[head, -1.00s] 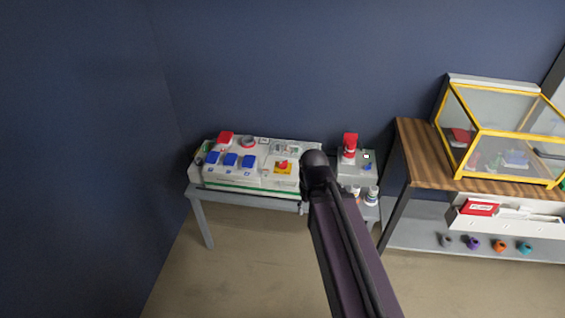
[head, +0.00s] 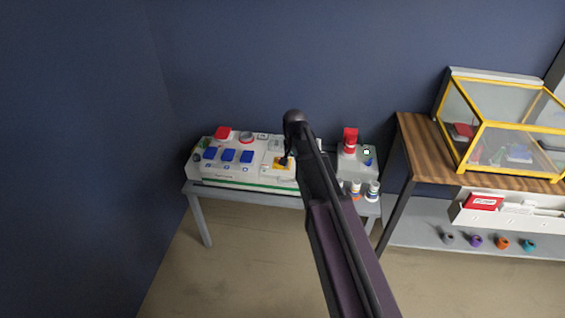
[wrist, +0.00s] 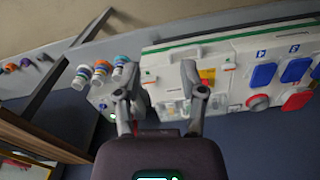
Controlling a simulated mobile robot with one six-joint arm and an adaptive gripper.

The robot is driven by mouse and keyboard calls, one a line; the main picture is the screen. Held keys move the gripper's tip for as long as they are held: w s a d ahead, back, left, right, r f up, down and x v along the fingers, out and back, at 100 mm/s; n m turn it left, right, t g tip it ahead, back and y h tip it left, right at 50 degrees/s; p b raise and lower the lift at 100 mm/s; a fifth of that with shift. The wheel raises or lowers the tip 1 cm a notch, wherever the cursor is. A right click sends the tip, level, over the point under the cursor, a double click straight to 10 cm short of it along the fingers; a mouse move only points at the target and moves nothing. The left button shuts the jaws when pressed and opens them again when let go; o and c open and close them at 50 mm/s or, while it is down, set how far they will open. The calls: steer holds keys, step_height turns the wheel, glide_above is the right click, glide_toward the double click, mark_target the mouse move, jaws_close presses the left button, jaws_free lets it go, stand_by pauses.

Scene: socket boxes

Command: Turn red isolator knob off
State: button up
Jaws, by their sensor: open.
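The isolator's yellow plate (head: 279,166) is on the right part of the white socket box (head: 235,178). In the head view, dark parts of my arm cover the red knob's place. The yellow plate (wrist: 208,74) also shows in the wrist view, just right of the right finger. The red knob cannot be made out clearly there. My gripper (wrist: 156,84) is open with nothing between its fingers. The fingers point towards the box and the grey unit beside it. I cannot tell whether either finger touches the box.
Blue socket covers (head: 229,156) and a red cover (head: 222,132) are on the box's left. A grey unit with a red part (head: 350,140) stands right of it, with small bottles (head: 373,190) in front. A wooden shelf (head: 415,150) bears a yellow-framed case (head: 505,128).

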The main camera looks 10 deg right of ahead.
steer(key=w+f+m+b, duration=0.2)
steer(key=w+m, duration=0.1)
steer(key=w, duration=0.9)
steer(key=w+f+m+b, duration=0.2)
steer(key=w+f+m, duration=0.1)
steer(key=w, duration=1)
steer(key=shift+a+m, duration=0.15)
steer(key=shift+m, duration=0.35)
steer(key=shift+f+b, duration=0.1)
steer(key=shift+b, duration=0.2)
step_height(320, 180, down, 14)
steer(key=b, duration=1.3)
steer(key=shift+r, duration=0.2)
steer(key=shift+b, duration=0.3)
jaws_close()
